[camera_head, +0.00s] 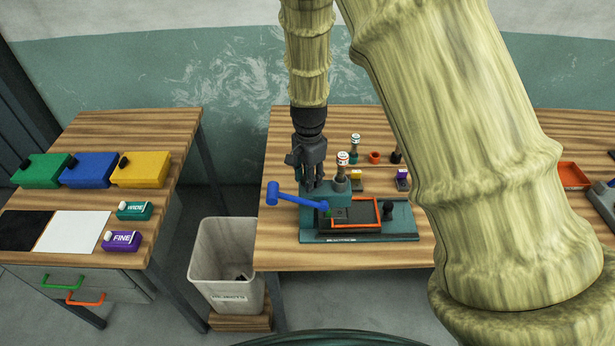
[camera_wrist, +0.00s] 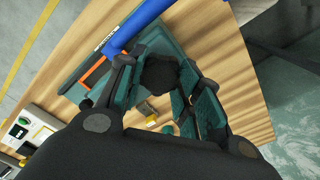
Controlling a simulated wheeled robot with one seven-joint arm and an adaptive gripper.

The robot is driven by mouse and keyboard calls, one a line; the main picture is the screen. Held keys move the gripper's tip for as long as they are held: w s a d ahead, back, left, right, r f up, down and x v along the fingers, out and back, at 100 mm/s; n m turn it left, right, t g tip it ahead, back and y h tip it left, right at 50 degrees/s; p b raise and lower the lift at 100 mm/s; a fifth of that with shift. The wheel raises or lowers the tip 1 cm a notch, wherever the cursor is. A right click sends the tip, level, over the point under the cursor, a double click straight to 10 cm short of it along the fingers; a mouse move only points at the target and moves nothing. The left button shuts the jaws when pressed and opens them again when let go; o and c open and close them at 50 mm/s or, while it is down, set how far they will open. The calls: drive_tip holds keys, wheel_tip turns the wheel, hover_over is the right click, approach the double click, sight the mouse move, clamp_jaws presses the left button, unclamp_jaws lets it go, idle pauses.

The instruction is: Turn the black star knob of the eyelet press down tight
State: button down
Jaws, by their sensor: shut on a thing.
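The eyelet press (camera_head: 402,222) stands on the middle wooden table, with a dark teal base, an orange-edged frame (camera_head: 362,226) and a blue lever (camera_head: 290,197) reaching left. My gripper (camera_head: 311,184) points down over the left rear part of the press, behind the lever. In the wrist view, the black star knob (camera_wrist: 160,74) sits between the two fingers of my gripper (camera_wrist: 165,85), which are closed around it. In the head view the fingers hide the knob. How far down the knob is screwed cannot be told.
The blue lever (camera_wrist: 145,25) passes close beside my fingers. Red-and-white-topped stamps (camera_head: 342,160), an orange ring (camera_head: 374,157) and small blocks stand behind and right of the press. A rejects bin (camera_head: 226,268) stands left of the table. The left bench (camera_head: 164,226) holds coloured boxes.

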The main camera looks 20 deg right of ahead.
drive_tip(key=c, duration=1)
unclamp_jaws()
drive_tip(key=shift+r+p, duration=0.85)
drive_tip(key=shift+r, duration=0.7)
